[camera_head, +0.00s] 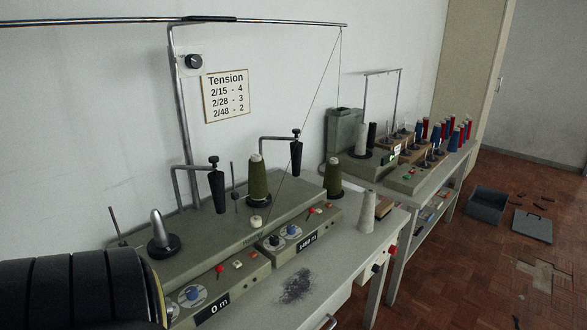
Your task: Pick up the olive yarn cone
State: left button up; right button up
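Two olive yarn cones are in the head view. One olive cone (258,181) stands upright on the grey-green winding machine (205,240), below a black tapered part on a bent rod. The other olive cone (333,176) stands upright further right, on a dark round base near the machine's right end. Neither of my grippers is in view, so where they are relative to the cones cannot be seen. A dark ribbed shape at the lower left, with a yellow edge, may be part of my arm.
A grey cone (367,211) stands on the table, with a tangle of dark thread (296,287) nearer. A second bench (440,178) behind holds red, blue, white and black cones. A thin thread runs down from the overhead rod (270,21). A grey bin (487,204) stands on the floor.

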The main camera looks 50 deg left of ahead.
aim_at(258, 182)
jog(key=u, duration=0.05)
jog(key=i, duration=1.45)
jog(key=u, duration=3.4)
